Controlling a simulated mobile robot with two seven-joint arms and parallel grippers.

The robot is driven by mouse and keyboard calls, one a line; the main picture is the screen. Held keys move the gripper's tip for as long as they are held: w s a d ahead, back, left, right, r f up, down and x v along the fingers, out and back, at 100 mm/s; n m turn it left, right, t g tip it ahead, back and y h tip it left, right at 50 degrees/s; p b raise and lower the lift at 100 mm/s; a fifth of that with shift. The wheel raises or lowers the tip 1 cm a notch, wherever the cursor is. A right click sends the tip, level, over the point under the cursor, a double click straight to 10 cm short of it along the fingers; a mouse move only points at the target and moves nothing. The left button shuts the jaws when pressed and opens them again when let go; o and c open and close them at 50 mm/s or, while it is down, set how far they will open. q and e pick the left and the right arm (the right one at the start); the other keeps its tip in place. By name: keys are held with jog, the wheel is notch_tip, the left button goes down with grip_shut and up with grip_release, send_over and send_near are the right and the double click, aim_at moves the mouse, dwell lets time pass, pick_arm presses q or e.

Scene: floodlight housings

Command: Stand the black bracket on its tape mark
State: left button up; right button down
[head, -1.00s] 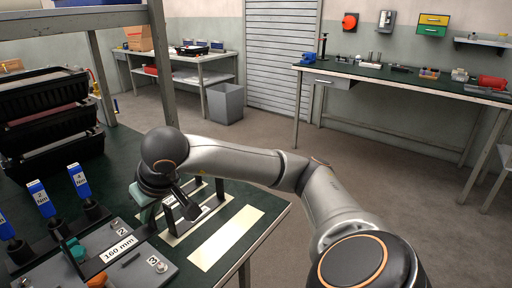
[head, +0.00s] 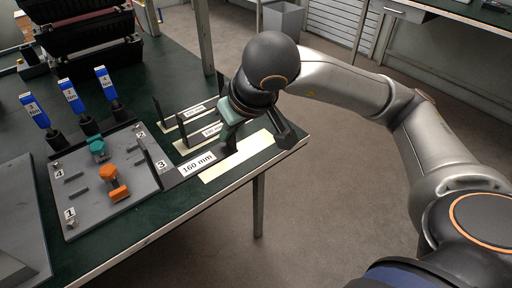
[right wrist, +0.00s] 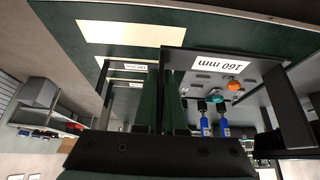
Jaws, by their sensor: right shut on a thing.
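The black bracket, a flat base with an upright at each end and a white "160 mm" label (head: 197,163), is in my right gripper (head: 228,128). The gripper is shut on the upright at the bracket's right end in the head view. The bracket is between the grey numbered plate and the bare cream tape mark (head: 240,157), covering part of the plate's right edge. Whether it touches the table is unclear. The bracket also fills the middle of the right wrist view (right wrist: 218,66), with the bare tape mark (right wrist: 120,38) at upper left. My left gripper is not in view.
Two other black brackets with labels (head: 207,130) stand on tape marks behind the bare one. The grey plate (head: 85,200) carries orange (head: 115,187) and teal (head: 97,148) pieces. Several blue-tagged tools (head: 107,83) stand behind it. The table's front edge lies close to the bare mark.

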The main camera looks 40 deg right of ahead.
jog(key=w+d+f, duration=0.2)
jog(key=d, duration=0.1)
jog(key=w+d+f+b, duration=0.1)
jog(key=w+d+f, duration=0.5)
jog(key=shift+d+f+b, duration=0.2)
jog(key=shift+d+b, duration=0.15)
jog(key=shift+w+d+f, duration=0.4)
jog(key=shift+f, duration=0.25)
notch_tip(320, 180, down, 2)
jog(key=shift+w+d+f+b, duration=0.1)
jog(key=shift+f+b, duration=0.15)
jog(key=shift+b, duration=0.1)
jog(key=shift+f, duration=0.4)
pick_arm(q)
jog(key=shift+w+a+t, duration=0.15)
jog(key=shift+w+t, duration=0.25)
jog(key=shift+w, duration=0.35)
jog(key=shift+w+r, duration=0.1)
pick_arm(e)
jog(key=shift+f, duration=0.1)
